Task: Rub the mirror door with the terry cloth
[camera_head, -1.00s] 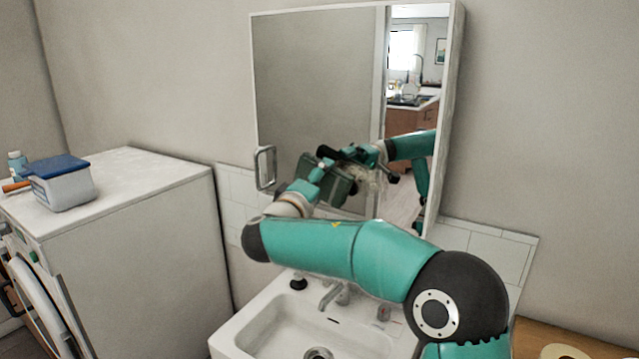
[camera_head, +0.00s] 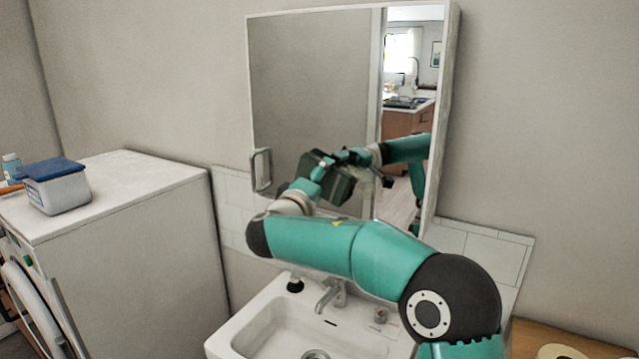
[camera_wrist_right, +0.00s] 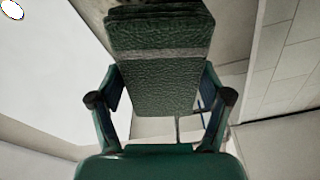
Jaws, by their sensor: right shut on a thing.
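The mirror door (camera_head: 310,80) is the front of a white wall cabinet above the sink, with a metal handle (camera_head: 261,170) at its lower left. My right gripper (camera_head: 318,174) is in front of the door's lower part. It is shut on the dark green terry cloth (camera_wrist_right: 155,75), which appears as a thick folded pad with a paler grey band between the two fingers in the right wrist view. In the head view the cloth (camera_head: 339,187) is close to the glass, overlapping my arm's reflection; I cannot tell whether it touches. My left gripper is out of view.
A white sink (camera_head: 262,325) with a tap (camera_head: 330,295) lies below my right arm. A white washing machine (camera_head: 130,215) at left carries a blue-lidded box (camera_head: 60,190) and a small bottle. A wooden top shows at lower right.

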